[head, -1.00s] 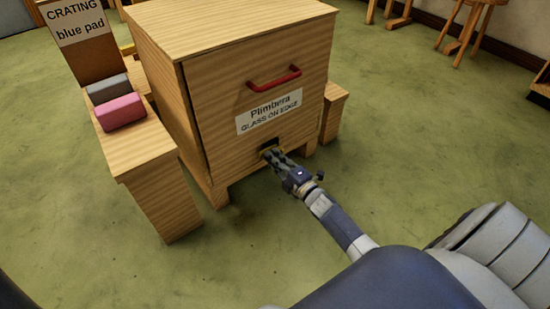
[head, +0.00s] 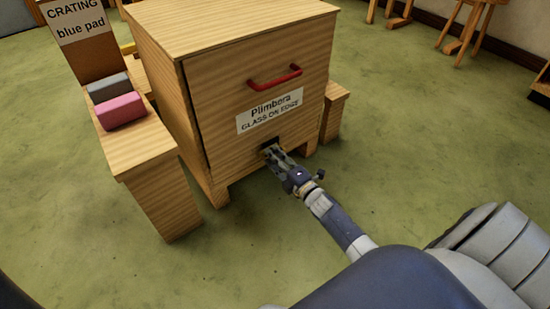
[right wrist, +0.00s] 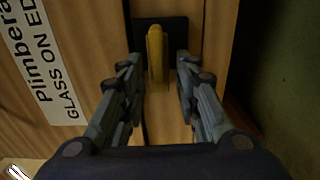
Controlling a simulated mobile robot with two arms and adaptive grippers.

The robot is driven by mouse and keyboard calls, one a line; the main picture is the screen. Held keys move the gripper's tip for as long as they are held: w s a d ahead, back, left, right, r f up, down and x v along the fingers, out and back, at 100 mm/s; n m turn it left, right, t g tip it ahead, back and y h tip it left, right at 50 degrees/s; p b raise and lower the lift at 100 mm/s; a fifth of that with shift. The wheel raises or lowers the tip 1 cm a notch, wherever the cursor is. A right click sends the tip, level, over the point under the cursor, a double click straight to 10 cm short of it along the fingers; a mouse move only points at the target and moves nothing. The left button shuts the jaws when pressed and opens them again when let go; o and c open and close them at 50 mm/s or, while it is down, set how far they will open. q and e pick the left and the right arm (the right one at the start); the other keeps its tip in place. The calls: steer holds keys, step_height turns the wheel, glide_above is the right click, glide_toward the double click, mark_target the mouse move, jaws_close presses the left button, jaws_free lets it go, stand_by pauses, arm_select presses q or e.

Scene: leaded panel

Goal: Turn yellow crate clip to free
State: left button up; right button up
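The yellow clip (right wrist: 156,55) is on a black plate (right wrist: 176,27) low on the front of the wooden crate (head: 205,118). In the right wrist view its long side runs roughly along the dark seam beside it. My right gripper (right wrist: 160,78) is open, with one finger on each side of the clip and a gap on both sides. In the head view my right gripper (head: 270,152) is at the crate's lower front and mostly hides the clip. My left gripper is not in view.
The crate front has a red handle (head: 274,78) and a white label (head: 269,111). A wooden bench (head: 148,150) on the left bears a pink block (head: 121,111) and a grey block (head: 109,88). Green floor is open in front and right.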

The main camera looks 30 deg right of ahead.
steer(key=s, duration=1.2)
steer(key=shift+d, duration=0.45)
